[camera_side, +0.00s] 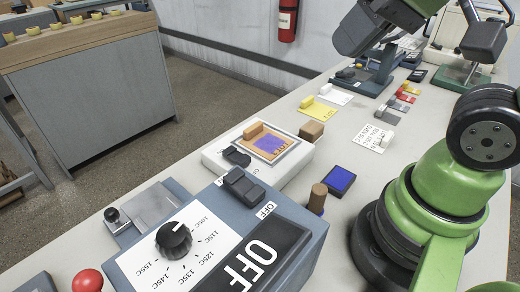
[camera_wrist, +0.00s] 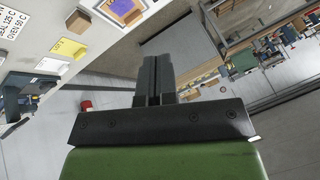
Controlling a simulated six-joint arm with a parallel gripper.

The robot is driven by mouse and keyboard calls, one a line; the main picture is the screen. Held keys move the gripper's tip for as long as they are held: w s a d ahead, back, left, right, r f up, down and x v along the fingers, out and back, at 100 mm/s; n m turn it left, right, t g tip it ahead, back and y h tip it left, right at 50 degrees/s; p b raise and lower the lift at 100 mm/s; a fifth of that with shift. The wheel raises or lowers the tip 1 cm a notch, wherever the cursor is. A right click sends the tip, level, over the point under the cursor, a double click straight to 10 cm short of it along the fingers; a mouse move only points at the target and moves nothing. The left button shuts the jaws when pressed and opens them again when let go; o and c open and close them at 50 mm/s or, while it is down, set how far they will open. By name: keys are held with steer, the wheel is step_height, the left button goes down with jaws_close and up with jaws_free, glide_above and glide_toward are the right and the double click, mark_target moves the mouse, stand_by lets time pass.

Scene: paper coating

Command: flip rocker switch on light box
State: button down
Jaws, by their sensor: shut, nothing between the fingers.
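The light box (camera_side: 292,165) is a low white box in the middle of the side view. An orange-framed sheet with a purple patch (camera_side: 271,145) lies on its top. A dark rocker switch (camera_side: 236,157) sits on its left part; I cannot tell its setting. In the wrist view the sheet (camera_wrist: 124,10) shows at the top edge, and the switch is not visible. My gripper (camera_wrist: 155,60) is shut and empty, with its dark fingers side by side. It is apart from the light box, and its fingertips cannot be made out in the side view.
A blue-grey heater box with a dial (camera_side: 174,240), an OFF display (camera_side: 255,255) and its own rocker (camera_side: 243,187) stands in front. A wooden block (camera_side: 311,131), blue ink pad (camera_side: 339,180) and stamp (camera_side: 318,198) stand nearby. Yellow card (camera_side: 319,112) lies behind.

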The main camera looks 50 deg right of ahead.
steer(key=shift+s+t, duration=0.3)
steer(key=shift+s, duration=0.75)
steer(key=shift+w, duration=0.1)
steer(key=n+g+h, duration=0.2)
steer(key=n+g, duration=0.2)
steer(key=g, duration=0.3)
glide_above(227, 148)
step_height(227, 148, down, 10)
steer(key=shift+f, duration=0.25)
step_height(227, 148, down, 14)
steer(key=shift+r, duration=0.1)
